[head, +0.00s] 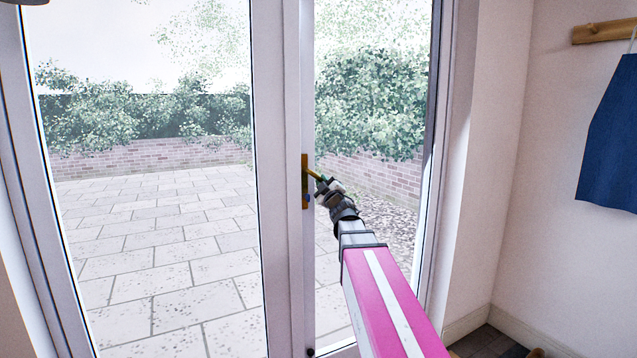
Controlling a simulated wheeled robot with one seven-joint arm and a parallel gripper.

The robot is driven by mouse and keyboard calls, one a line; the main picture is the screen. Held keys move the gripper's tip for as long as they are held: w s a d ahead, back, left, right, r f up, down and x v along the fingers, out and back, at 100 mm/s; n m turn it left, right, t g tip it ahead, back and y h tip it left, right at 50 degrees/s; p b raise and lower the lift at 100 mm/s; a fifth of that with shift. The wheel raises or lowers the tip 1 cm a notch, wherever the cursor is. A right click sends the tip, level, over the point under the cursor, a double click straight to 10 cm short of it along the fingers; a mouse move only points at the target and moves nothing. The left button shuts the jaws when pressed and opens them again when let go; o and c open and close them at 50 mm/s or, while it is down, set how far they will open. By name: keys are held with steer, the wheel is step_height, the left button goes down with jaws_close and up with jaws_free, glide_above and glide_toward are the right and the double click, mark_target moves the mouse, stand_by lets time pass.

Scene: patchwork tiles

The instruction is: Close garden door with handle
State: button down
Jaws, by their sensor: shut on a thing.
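The garden door (281,120) is a white-framed glass door in the middle of the head view. Its brass handle (305,180) sits on the central stile, with a lever pointing right. My gripper (318,181) is at the end of my pink arm and shut on the lever of the handle. The fingertips are small here and partly merge with the handle. Whether the door is fully shut against its frame I cannot tell; the lower edge is partly hidden by my arm.
A second glass pane (375,110) stands right of the central stile. A white wall (560,200) is at the right, with a wooden peg rail (603,32) and a hanging blue cloth (610,135). Outside are a paved patio (160,260), a brick wall and hedges.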

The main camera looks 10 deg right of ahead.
steer(key=s, duration=0.1)
steer(key=s+d, duration=0.1)
steer(key=s, duration=0.1)
steer(key=shift+s+d+f, duration=0.15)
steer(key=shift+s+d, duration=0.15)
steer(key=shift+s, duration=0.05)
